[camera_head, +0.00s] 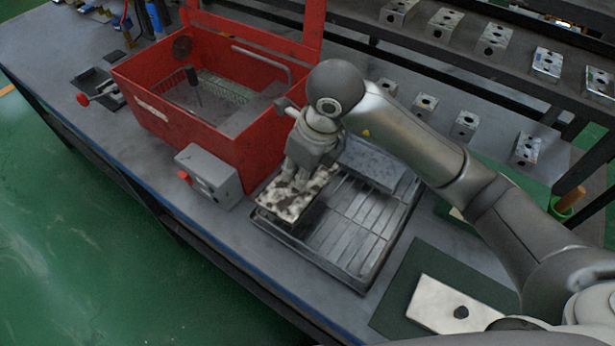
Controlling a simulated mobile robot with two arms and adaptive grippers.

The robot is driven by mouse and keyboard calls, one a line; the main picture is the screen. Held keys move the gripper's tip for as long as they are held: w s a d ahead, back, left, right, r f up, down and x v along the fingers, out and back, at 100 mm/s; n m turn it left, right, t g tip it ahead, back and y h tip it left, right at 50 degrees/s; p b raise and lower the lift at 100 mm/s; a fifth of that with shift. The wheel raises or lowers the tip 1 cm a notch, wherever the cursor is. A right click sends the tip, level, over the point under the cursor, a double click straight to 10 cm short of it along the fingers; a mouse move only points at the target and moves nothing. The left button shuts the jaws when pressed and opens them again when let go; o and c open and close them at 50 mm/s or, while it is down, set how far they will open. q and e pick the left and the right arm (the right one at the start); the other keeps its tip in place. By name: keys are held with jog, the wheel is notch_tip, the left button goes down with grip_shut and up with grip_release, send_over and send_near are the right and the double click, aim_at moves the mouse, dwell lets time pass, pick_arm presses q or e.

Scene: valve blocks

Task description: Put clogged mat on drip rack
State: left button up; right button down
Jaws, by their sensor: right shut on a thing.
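The clogged mat (287,208) is a flat, pale piece with dark blotches. My right gripper (299,179) reaches down from the right and is shut on it from above. My right wrist and forearm hide part of the rack's back side. My left gripper is not in view.
A red open wash bin (217,154) stands close behind and left of the rack. A grey box with a red knob (209,176) sits in front of it. A white plate (447,304) lies on a dark mat at lower right. Metal blocks (494,40) line the back shelf.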

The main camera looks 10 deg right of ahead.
jog(key=shift+w+d+f, duration=0.3)
jog(key=shift+d+f, duration=0.1)
jog(key=shift+f, duration=0.2)
jog(key=f, duration=0.1)
jog(key=f+p, duration=0.1)
jog(key=f, duration=0.1)
jog(key=shift+w+d, duration=0.15)
jog(key=shift+d, duration=0.15)
jog(key=shift+f, duration=0.45)
jog(key=shift+f, duration=0.15)
jog(key=c, duration=1.3)
grip_release()
jog(key=shift+c, duration=0.2)
jog(key=b+v, duration=0.1)
jog(key=v, duration=1.1)
